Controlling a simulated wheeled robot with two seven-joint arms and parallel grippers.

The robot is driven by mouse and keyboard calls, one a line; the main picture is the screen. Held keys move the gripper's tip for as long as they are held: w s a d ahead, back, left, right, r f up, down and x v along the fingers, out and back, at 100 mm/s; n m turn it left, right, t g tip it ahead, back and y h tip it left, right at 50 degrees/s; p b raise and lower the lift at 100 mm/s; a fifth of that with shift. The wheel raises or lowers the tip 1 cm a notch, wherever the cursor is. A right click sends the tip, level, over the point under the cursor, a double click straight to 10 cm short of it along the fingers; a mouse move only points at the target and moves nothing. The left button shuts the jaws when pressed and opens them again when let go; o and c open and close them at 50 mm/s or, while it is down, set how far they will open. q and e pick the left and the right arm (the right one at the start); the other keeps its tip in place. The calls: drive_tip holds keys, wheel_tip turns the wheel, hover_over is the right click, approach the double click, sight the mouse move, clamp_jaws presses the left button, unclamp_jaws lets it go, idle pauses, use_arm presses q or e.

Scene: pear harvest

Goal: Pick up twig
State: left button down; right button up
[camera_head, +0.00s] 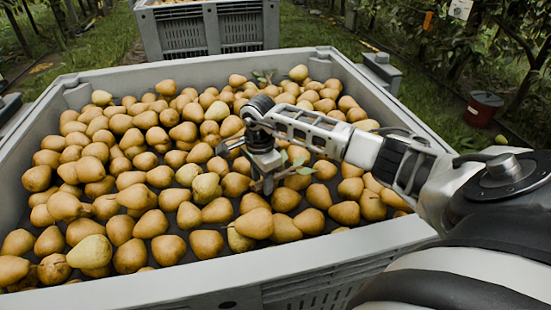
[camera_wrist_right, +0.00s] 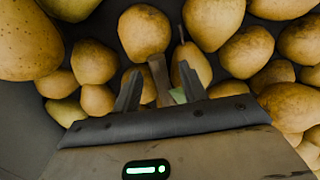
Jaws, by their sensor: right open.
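My right gripper (camera_head: 264,182) reaches down over the pears in the large grey bin (camera_head: 190,292). In the right wrist view its two fingers (camera_wrist_right: 160,84) stand apart, so it is open. A brown twig (camera_wrist_right: 157,72) with a green leaf (camera_wrist_right: 178,95) shows between the fingers, among the pears. I cannot tell whether a finger touches it. In the head view the twig's green leaves (camera_head: 303,166) show just right of the gripper, and its stem is partly hidden by the gripper. My left gripper is not in view.
Yellow-brown pears (camera_head: 150,224) fill the bin closely around the gripper. Another leafy sprig (camera_head: 264,75) lies near the bin's far wall. A second grey bin (camera_head: 208,30) stands behind. A dark red bucket (camera_head: 482,108) sits on the grass at right.

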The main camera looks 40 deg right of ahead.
drive_tip(key=shift+r, duration=0.1)
clamp_jaws()
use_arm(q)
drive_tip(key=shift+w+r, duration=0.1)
